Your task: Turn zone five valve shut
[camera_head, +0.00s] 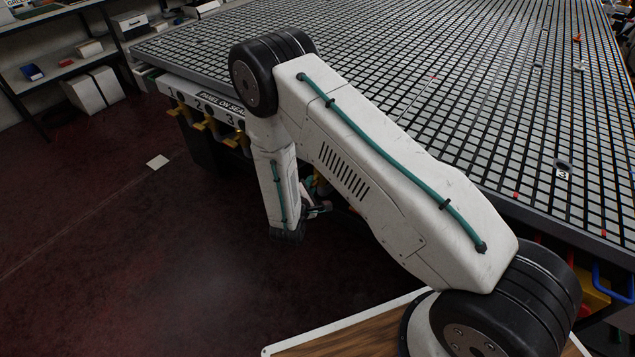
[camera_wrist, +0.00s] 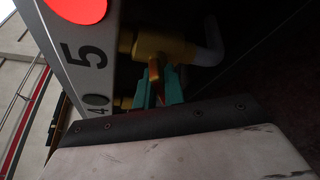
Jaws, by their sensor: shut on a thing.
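The zone five valve (camera_wrist: 162,44) is a brass body in the wrist view, beside a panel marked with a black 5. A pale pipe leads off to its right. Its narrow orange handle (camera_wrist: 158,93) lies between the green fingers of my gripper (camera_wrist: 160,82). My gripper is shut on this handle. In the head view my gripper (camera_head: 318,208) shows only partly, low beside the table's side behind my arm. The zone five valve is hidden there by my arm.
The large grid table (camera_head: 440,80) has its front edge above my gripper. Yellow-handled valves (camera_head: 205,125) hang below labels 1, 2 and 3 to the left. A second brass valve (camera_wrist: 122,102) shows by the 4. The dark red floor (camera_head: 130,260) at left is mostly clear.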

